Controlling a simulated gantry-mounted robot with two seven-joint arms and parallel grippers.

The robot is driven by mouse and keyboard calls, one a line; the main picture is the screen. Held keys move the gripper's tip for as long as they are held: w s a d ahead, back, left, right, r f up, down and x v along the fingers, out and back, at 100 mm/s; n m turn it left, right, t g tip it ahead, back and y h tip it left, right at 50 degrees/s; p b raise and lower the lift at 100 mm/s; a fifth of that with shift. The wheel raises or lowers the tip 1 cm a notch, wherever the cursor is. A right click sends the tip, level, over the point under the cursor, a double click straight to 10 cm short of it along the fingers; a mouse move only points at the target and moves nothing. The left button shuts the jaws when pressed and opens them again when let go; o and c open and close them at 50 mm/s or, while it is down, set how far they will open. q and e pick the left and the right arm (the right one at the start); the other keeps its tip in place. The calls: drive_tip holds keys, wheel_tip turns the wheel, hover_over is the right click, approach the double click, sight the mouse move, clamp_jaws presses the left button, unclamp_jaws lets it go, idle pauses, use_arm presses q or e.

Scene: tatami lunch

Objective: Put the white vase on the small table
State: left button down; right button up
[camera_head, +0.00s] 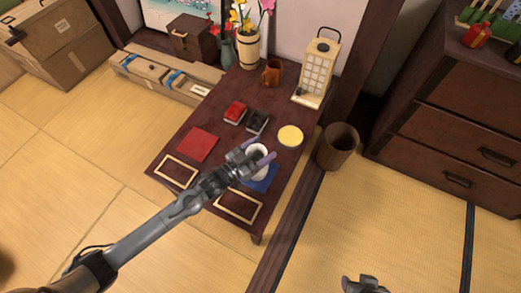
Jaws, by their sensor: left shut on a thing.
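The small table (175,152) is low, dark reddish-brown, and tilted in the picture's middle. My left arm comes in from the lower left. My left gripper (262,153) is over the table's near right part and is shut on the white vase (258,165). The fingers and wrist hide part of the vase. It shows over a blue square mat (264,181); I cannot tell whether it touches the table. My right gripper (363,285) is only partly in view at the bottom edge, away from the table, and its jaws are unclear.
On the table are a red mat (197,144), red box (235,112), dark box (257,122), yellow round item (290,136), brown mug (272,73), lantern (318,70) and flower vase (248,48). A brown bin (338,147) stands at right, beside drawers (455,110).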

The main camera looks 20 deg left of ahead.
use_arm(q)
drive_tip(key=shift+w, duration=0.1)
drive_tip(key=shift+f, duration=0.1)
drive_tip(key=shift+c, duration=0.3)
unclamp_jaws()
